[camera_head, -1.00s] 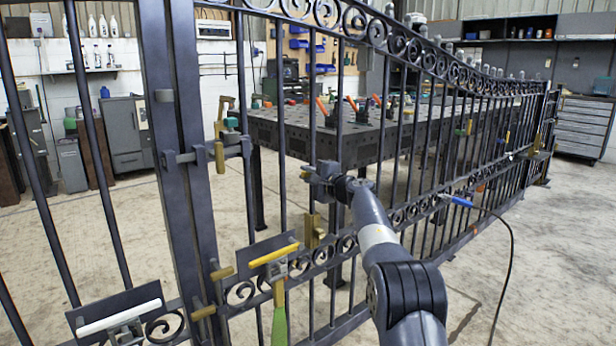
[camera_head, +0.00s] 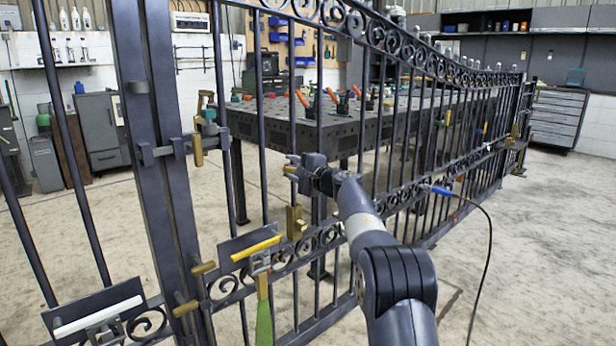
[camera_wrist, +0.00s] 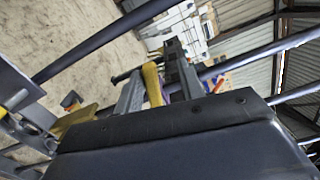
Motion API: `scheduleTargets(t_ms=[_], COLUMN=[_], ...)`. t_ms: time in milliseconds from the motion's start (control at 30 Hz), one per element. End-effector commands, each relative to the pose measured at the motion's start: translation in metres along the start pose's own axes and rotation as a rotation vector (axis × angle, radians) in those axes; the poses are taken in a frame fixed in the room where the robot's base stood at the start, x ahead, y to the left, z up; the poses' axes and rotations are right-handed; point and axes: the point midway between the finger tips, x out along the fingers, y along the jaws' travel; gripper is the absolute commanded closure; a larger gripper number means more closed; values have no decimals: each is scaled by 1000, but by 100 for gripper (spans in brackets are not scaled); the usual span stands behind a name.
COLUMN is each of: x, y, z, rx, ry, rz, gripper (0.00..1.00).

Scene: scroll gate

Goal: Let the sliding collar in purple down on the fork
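My gripper (camera_head: 297,168) is at a vertical gate bar, beside a dark block that may be a collar. A small brass-coloured piece (camera_head: 290,170) shows at its fingertips. In the wrist view, a brass handle-like piece (camera_wrist: 152,84) lies between the two grey fingers of my gripper (camera_wrist: 152,80); whether they press on it cannot be told. A brass block (camera_head: 295,223) sits lower on the bars below my gripper; I cannot tell whether it is the fork.
The dark gate post (camera_head: 160,150) carries a latch bar with a brass piece (camera_head: 197,151). Plates with a yellow handle (camera_head: 255,248) and a white handle (camera_head: 97,316) are at lower left. A work table (camera_head: 270,125) stands behind the gate. A blue-handled cable tool (camera_head: 440,190) is at right.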

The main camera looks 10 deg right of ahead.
Motion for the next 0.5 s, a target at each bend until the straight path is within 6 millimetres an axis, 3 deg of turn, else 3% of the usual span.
scheduleTargets(t_ms=[500], x=[-76], y=[3], z=[-1], rx=[-1], ry=[1], rz=[-2], gripper=[64])
